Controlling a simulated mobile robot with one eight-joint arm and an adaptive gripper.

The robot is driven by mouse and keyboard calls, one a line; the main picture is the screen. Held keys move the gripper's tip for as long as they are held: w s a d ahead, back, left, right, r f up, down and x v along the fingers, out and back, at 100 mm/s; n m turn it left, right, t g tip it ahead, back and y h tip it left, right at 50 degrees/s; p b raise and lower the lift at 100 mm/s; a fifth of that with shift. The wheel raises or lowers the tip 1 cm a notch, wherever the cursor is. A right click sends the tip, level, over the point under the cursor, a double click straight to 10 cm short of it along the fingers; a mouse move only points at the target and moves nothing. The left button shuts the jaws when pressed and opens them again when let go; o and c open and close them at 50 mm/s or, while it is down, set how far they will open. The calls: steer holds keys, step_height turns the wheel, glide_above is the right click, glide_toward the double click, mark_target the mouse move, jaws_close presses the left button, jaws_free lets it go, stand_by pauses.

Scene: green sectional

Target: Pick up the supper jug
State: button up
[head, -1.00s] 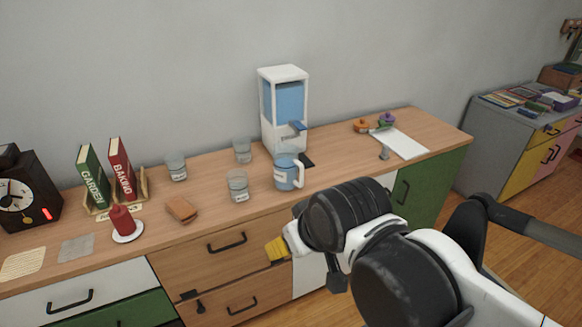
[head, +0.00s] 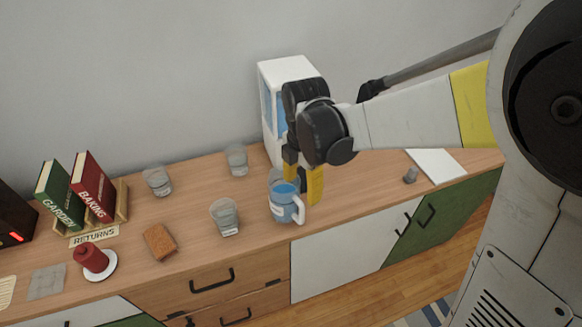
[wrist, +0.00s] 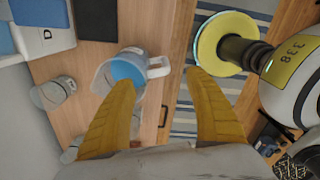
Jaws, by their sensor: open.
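My gripper (head: 302,186) is over the jug in the head view, yellow fingers pointing down, one partly covering the jug's rim. In the wrist view the jug (wrist: 125,72) lies beyond the fingertips, mostly toward the left finger, with its handle toward the gap. My gripper (wrist: 160,78) is open there, with nothing between its fingers.
The white dispenser (head: 271,106) stands close behind the jug. Glasses stand to its left, the nearest (head: 225,216) close by. A brown sponge (head: 160,242), red candle (head: 92,258) and book rack (head: 121,207) are farther left. White paper (head: 437,166) lies on the right.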

mark_target(299, 201)
steer(key=f+b, duration=0.1)
steer(key=f, duration=0.1)
steer(key=f+b, duration=0.1)
steer(key=f, duration=0.2)
steer(key=f+b, duration=0.1)
steer(key=f, duration=0.2)
steer(key=shift+a+f+b, duration=0.1)
steer(key=shift+a+b, duration=0.15)
steer(key=shift+b, duration=0.05)
steer(key=shift+s, duration=0.1)
steer(key=c, duration=1.4)
